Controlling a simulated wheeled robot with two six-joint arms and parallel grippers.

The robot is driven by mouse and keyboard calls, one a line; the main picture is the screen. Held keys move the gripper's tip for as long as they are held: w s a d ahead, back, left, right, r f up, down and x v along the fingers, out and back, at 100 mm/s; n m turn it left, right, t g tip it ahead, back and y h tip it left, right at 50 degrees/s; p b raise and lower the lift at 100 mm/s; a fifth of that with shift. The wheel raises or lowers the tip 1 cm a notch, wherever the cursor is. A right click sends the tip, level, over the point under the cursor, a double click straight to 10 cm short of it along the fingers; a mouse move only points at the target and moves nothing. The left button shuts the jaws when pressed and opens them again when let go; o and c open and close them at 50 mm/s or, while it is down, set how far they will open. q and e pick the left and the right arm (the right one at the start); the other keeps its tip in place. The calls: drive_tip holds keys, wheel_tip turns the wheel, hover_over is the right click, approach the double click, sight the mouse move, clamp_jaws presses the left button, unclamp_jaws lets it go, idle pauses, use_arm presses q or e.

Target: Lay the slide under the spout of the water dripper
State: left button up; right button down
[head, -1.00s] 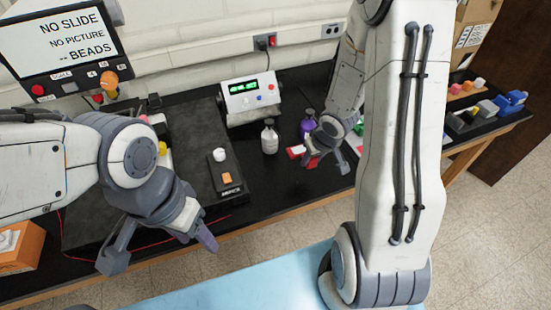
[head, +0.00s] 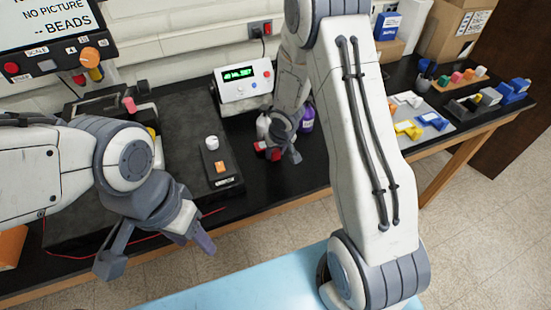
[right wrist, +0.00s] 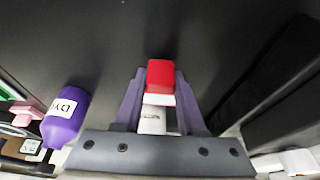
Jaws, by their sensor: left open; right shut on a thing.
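My right gripper (head: 279,154) is shut on a red-and-white piece (head: 273,154), which looks like the slide. In the right wrist view the piece (right wrist: 160,74) sits between the two fingers (right wrist: 153,100), red end outward, with small print on its white part. A small dark device (head: 222,182) with a white cap and an orange button, perhaps the water dripper, stands left of my right gripper, apart from it. I cannot make out its spout. My left gripper (head: 155,254) is open and empty, in front of the bench at the left.
A purple dye bottle (right wrist: 65,116) stands close beside my right gripper. A display box (head: 243,88) stands at the back. A dark slab (head: 185,120) lies left; bare black bench (head: 310,180) lies in front.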

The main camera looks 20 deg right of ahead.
drive_tip(key=shift+f, duration=0.65)
use_arm(q)
drive_tip(key=shift+f, duration=0.5)
use_arm(e)
drive_tip(key=shift+r, duration=0.15)
drive_tip(key=c, duration=0.5)
unclamp_jaws()
use_arm(q)
drive_tip(key=shift+f, duration=0.15)
